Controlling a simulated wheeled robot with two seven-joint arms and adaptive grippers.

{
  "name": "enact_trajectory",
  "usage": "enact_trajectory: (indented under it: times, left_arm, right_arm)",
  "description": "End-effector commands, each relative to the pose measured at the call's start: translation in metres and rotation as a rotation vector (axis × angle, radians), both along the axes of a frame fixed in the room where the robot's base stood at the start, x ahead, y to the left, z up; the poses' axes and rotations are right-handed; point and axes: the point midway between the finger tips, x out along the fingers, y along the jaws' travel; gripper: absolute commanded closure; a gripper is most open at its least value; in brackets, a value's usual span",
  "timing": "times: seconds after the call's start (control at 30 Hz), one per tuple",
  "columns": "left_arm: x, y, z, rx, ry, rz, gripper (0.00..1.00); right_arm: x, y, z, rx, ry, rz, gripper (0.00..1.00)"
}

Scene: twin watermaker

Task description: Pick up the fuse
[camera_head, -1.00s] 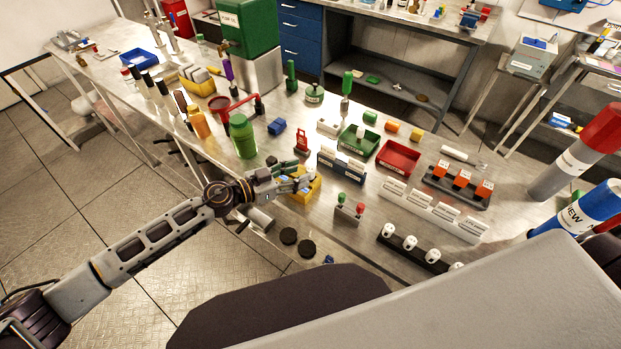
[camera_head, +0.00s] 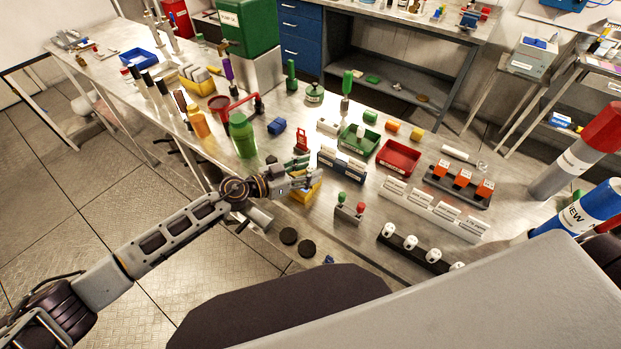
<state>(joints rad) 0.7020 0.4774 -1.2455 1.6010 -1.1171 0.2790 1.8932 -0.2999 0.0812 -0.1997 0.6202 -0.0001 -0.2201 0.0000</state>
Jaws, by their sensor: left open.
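No part is clearly marked as the fuse at this size. A small white piece (camera_head: 360,131) stands in the green tray (camera_head: 352,145), and a white cylinder (camera_head: 455,153) lies at the bench's far right; I cannot tell whether either is the fuse. My left gripper (camera_head: 313,180) is open over the yellow bin (camera_head: 309,196), which it partly hides. I cannot see anything held between its fingers. My right gripper is not in view.
A red switch block (camera_head: 301,143) and a blue rack of white modules (camera_head: 343,164) stand close beyond the gripper. A red tray (camera_head: 398,158) and a white labelled block (camera_head: 432,210) lie to the right. A green bottle (camera_head: 241,135) stands left of the gripper.

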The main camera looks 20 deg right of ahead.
Motion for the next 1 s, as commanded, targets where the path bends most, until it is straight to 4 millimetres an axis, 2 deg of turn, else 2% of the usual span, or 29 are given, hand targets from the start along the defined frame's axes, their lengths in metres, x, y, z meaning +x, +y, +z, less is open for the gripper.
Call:
enact_trajectory:
  times: [0.2,0.7,1.0]
  left_arm:
    - [0.0028,-0.0101,-0.0023,0.0,-0.001,0.0,0.52]
    - [0.0029,-0.0107,-0.0022,0.0,-0.001,0.0,0.52]
    - [0.0028,-0.0106,-0.0022,0.0,-0.001,0.0,0.9]
  right_arm:
    - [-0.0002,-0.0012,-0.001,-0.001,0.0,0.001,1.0]
    - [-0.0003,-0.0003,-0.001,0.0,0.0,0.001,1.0]
    - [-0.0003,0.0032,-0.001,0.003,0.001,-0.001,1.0]
